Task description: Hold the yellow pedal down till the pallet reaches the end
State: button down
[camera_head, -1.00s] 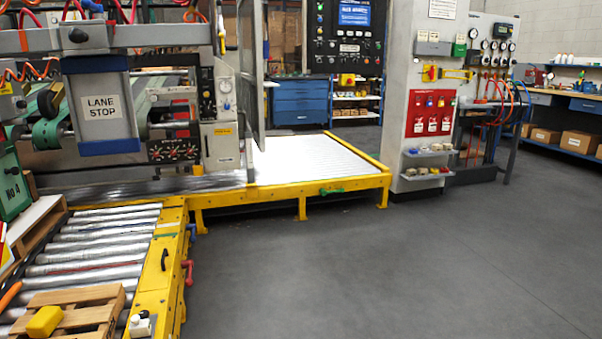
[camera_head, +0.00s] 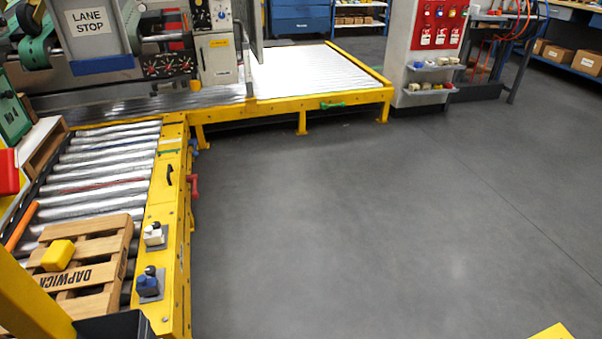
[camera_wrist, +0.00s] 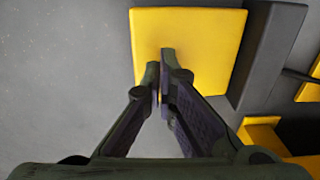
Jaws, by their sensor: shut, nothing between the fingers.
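The yellow pedal (camera_wrist: 210,28) shows in the wrist view as a flat square plate above grey floor. My gripper (camera_wrist: 161,72) is shut and empty, with its fingertips over the lower left part of the plate. I cannot tell whether they touch or press it. The wooden pallet (camera_head: 100,247), marked DAPWICK, lies on the roller conveyor (camera_head: 105,160) at lower left in the head view. A yellow block (camera_head: 58,255) sits on the pallet. My gripper is not in the head view.
Dark framework (camera_wrist: 268,55) and yellow beams stand right of the pedal in the wrist view. Knob switches (camera_head: 148,284) sit on the conveyor's yellow side rail. A silver roller bed (camera_head: 310,72) lies beyond. The grey floor (camera_head: 330,200) is clear.

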jog(key=shift+r+p, duration=2.45)
jog(key=shift+r, duration=0.4)
